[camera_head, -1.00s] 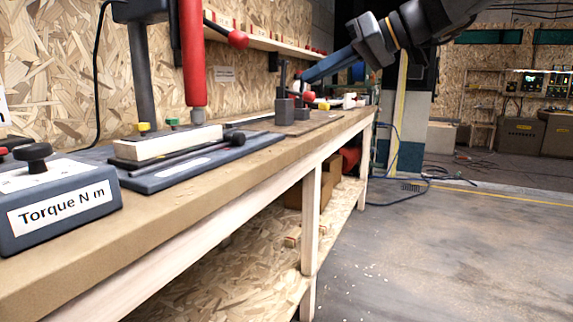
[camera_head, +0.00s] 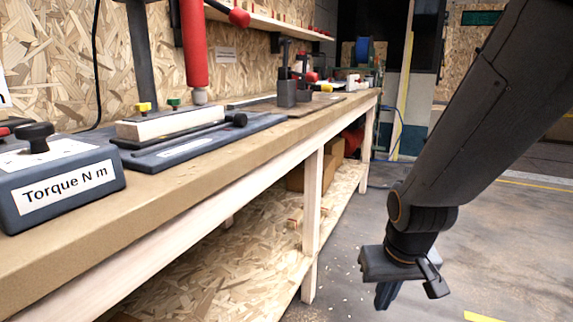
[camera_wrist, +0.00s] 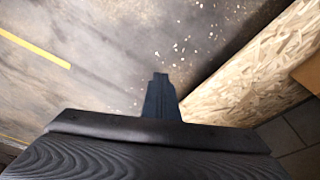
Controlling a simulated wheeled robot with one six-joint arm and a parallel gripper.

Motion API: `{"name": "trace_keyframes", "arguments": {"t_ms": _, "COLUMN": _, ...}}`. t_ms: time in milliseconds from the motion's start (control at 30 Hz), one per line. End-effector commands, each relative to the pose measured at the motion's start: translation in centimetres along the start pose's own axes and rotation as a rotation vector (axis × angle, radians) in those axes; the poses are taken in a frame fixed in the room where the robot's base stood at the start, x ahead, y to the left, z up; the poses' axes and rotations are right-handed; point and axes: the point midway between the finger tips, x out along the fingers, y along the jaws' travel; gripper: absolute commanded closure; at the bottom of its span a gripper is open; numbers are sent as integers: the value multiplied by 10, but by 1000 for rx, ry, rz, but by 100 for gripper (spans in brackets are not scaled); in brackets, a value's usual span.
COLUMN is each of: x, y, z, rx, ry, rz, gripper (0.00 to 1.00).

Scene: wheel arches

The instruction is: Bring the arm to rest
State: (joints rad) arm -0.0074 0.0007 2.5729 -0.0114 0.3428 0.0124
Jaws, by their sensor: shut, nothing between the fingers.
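My arm comes down from the upper right in the head view, with my gripper (camera_head: 387,296) hanging low at its end. The gripper points down over the concrete floor, to the right of the workbench and apart from it. Its fingers are shut with nothing between them. In the wrist view the dark blue fingers (camera_wrist: 160,98) show together in the middle, with the floor and the bench's lower shelf beyond them.
The long workbench (camera_head: 200,190) fills the left, with a torque box (camera_head: 62,180), a red-handled tool (camera_head: 196,55) and small fixtures on top. Its chipboard lower shelf (camera_head: 235,255) lies left of my gripper. Open floor (camera_head: 480,245) lies to the right, with a yellow line.

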Motion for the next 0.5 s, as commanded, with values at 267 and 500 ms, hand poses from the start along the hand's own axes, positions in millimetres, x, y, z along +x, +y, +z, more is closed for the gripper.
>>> {"name": "trace_keyframes", "arguments": {"t_ms": 267, "x": -8, "y": -60, "z": 10, "rx": -137, "ry": -38, "rz": -44, "gripper": 100}}
{"name": "trace_keyframes", "arguments": {"t_ms": 500, "x": -17, "y": -126, "z": 42, "rx": -307, "ry": -95, "rz": -85, "gripper": 100}}
